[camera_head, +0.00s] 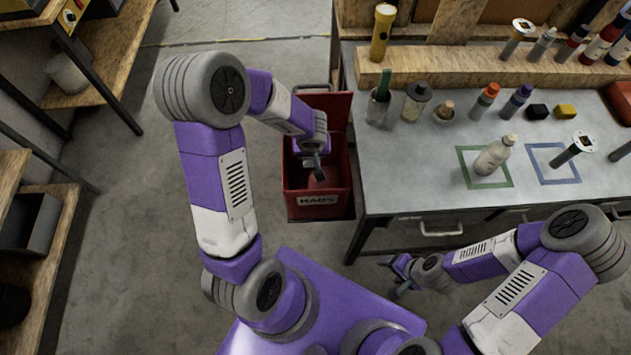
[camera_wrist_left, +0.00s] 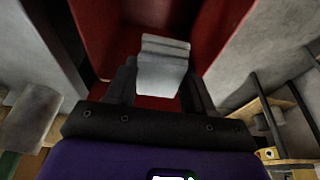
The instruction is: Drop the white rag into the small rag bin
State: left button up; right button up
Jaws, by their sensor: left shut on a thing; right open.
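The small rag bin (camera_head: 318,203) is red, with a raised lid and a white label on its front, and stands on the floor beside the workbench. My left gripper (camera_head: 317,165) reaches over the bin's opening. In the left wrist view it is shut on the white rag (camera_wrist_left: 163,66), a pale folded piece between the two fingers. The bin's red inside (camera_wrist_left: 112,30) shows behind and around the rag. In the head view the rag is mostly hidden by the gripper. My right gripper (camera_head: 397,274) is open and empty, in front of the workbench.
The workbench (camera_head: 425,180) to the right carries jars, markers and a white bottle (camera_head: 494,155) in a green outlined square. A drawer handle (camera_head: 440,230) sticks out at its front. Wooden shelves (camera_head: 105,60) stand at the left. The floor between is clear.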

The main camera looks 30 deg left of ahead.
pick_arm(q)
jog(key=shift+f+b, duration=1.2)
jog(key=shift+f, duration=1)
pick_arm(e)
notch_tip(320, 180, down, 3)
jog(key=shift+w, duration=0.1)
pick_arm(q)
jog(key=o, duration=1.1)
jog(key=p+v, duration=0.2)
jog(key=v, duration=0.5)
jog(key=shift+d+r, duration=0.1)
jog(key=shift+r, duration=0.2)
pick_arm(e)
notch_tip(320, 180, up, 2)
jog(key=shift+r, duration=0.1)
